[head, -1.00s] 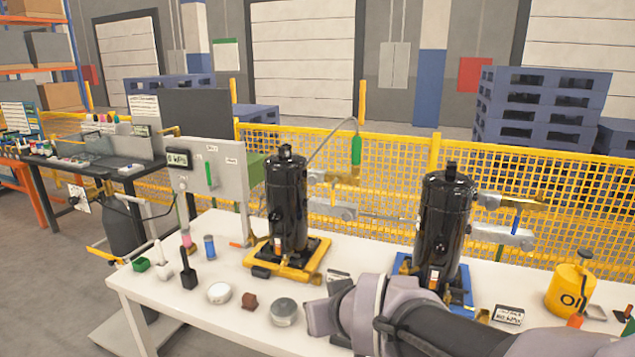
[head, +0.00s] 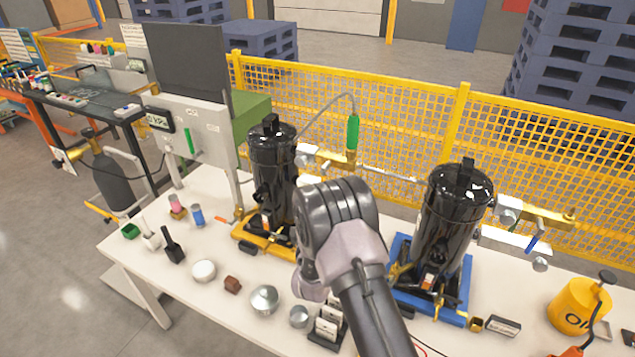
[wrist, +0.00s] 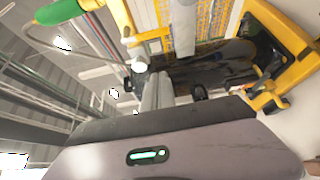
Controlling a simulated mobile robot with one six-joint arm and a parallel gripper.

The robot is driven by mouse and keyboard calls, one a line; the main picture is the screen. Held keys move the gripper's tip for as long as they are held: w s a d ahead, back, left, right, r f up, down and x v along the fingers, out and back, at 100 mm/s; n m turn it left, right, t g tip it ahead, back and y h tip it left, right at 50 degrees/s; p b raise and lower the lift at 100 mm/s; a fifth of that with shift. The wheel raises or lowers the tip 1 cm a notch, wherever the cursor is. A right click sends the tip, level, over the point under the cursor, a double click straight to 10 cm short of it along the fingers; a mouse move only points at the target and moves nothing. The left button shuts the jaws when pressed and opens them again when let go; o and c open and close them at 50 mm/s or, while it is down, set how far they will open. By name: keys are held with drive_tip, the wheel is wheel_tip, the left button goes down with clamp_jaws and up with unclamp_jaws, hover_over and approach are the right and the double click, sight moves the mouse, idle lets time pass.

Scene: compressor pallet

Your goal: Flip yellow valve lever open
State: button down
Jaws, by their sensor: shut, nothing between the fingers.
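Two black compressors stand on the table, one on a yellow base (head: 247,240) and one (head: 452,215) on a blue base. Behind the left one, a green-handled hose (head: 353,132) meets brass and silver fittings (head: 322,160). I cannot pick out a yellow lever for sure in the head view; my arm covers part of that area. The right compressor has a brass valve (head: 545,215) with a blue lever (head: 532,243). In the wrist view, my gripper (wrist: 158,78) is shut and empty, apparently near a yellow part (wrist: 122,20); contact is unclear. The green handle shows too (wrist: 62,12).
A gauge panel (head: 190,130) stands left of the compressors. Small tins, including one silver tin (head: 265,298), lie along the table's front. A yellow oil can (head: 577,305) stands at the right. Yellow mesh fencing (head: 400,125) runs behind the table.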

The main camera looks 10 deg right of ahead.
drive_tip(key=w+d, duration=0.4)
drive_tip(key=w, duration=0.4)
drive_tip(key=shift+w+d+b, duration=0.2)
drive_tip(key=shift+d+b, duration=0.1)
drive_tip(key=shift+d, duration=0.05)
